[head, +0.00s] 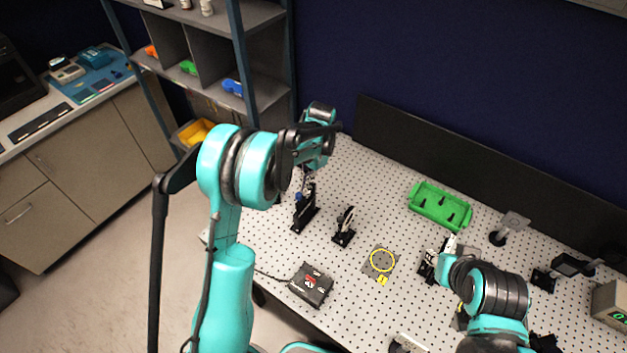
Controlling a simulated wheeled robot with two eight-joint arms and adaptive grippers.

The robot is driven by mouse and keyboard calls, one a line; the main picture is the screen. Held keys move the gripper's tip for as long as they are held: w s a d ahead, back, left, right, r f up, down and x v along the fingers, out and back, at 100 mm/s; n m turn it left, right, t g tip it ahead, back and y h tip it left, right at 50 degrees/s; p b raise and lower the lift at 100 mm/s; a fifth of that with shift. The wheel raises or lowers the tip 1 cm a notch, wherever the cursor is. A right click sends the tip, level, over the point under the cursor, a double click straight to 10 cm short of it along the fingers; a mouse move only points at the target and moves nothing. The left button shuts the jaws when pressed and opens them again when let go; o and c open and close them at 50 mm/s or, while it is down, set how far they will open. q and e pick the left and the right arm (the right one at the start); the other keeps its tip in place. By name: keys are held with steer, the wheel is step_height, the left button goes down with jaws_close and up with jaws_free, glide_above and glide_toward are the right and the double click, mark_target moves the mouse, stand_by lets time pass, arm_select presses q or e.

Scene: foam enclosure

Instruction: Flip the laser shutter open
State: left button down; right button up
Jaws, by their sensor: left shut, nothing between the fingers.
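My left arm rises across the picture and bends over the perforated optics table (370,215). My left gripper (305,178) points down at the table's far left, shut and empty, just above a black mount with a blue part (304,208). Whether they touch I cannot tell. A second black upright mount (345,226) stands to the right of it. I cannot tell for certain which mount is the laser shutter, or its flap's position. My right arm comes in from the lower right, with its end beside a small black and white mount (428,264); its fingers are not clear.
A black box with a red mark (311,284) and a cable lies at the table's front edge. A green tray (440,205) lies behind. A dark panel (450,165) closes the back. Shelves (200,60) stand left.

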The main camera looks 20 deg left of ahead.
arm_select(q)
steer(key=shift+s+a, duration=0.15)
steer(key=shift+s, duration=0.2)
steer(key=v, duration=1.2)
